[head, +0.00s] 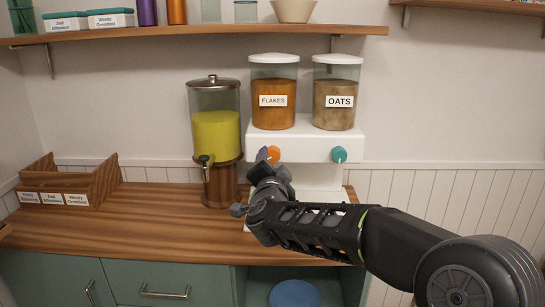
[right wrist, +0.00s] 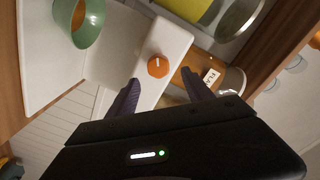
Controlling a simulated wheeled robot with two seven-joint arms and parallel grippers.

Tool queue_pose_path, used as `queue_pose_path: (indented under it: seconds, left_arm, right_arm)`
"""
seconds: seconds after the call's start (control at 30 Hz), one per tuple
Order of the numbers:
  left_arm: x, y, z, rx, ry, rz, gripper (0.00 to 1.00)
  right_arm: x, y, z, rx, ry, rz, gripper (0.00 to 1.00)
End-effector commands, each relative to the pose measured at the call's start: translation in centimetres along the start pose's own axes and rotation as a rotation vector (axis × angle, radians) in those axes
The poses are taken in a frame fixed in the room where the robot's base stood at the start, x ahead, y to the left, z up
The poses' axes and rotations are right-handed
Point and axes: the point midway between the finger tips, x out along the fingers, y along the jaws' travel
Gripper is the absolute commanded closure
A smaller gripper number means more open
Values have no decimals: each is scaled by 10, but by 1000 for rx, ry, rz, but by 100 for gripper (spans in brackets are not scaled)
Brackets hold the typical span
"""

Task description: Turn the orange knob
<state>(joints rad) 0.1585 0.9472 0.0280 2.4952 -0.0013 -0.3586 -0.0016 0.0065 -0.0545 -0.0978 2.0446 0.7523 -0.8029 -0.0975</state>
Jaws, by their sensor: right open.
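The orange knob (head: 273,154) is on the front of the white dispenser (head: 308,146), below the jar labelled FLAKES (head: 273,92). My right gripper (head: 266,165) is in front of and just below it in the head view, hiding a little of it. In the right wrist view the knob (right wrist: 157,66) lies beyond and between the fingertips of my open right gripper (right wrist: 160,88). A gap shows between the knob and both fingers, with nothing held. My left gripper is not in view.
A teal knob (head: 339,154) is to the right, under the OATS jar (head: 336,92). A yellow drink dispenser (head: 215,130) stands close on the left. A green bowl (right wrist: 80,22) shows in the right wrist view. The wooden counter (head: 150,235) is clear at front left.

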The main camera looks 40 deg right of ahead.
Motion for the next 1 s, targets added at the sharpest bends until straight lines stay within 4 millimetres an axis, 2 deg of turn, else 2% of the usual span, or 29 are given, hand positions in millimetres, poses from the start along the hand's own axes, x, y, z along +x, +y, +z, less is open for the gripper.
queue_pose_path:
  seconds: [0.03,0.13,0.2,0.37,0.4,0.5,0.6,1.0]
  left_arm:
    - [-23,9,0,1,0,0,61]
    - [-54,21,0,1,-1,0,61]
    - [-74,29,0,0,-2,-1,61]
    - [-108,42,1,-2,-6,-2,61]
    - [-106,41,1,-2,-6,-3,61]
    - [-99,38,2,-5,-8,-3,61]
    - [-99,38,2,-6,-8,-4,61]
    - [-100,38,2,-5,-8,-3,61]
  right_arm:
    - [1,-10,-7,-18,-12,14,41]
    - [3,-11,-7,-98,-32,39,41]
    - [2,-8,-6,-212,-41,50,41]
    - [-9,1,2,-602,-48,34,41]
    - [-12,6,7,-702,-40,20,41]
    - [-16,8,10,-861,-7,-8,41]
    - [-16,4,6,-927,13,-14,41]
    - [-12,3,5,-932,13,-12,41]
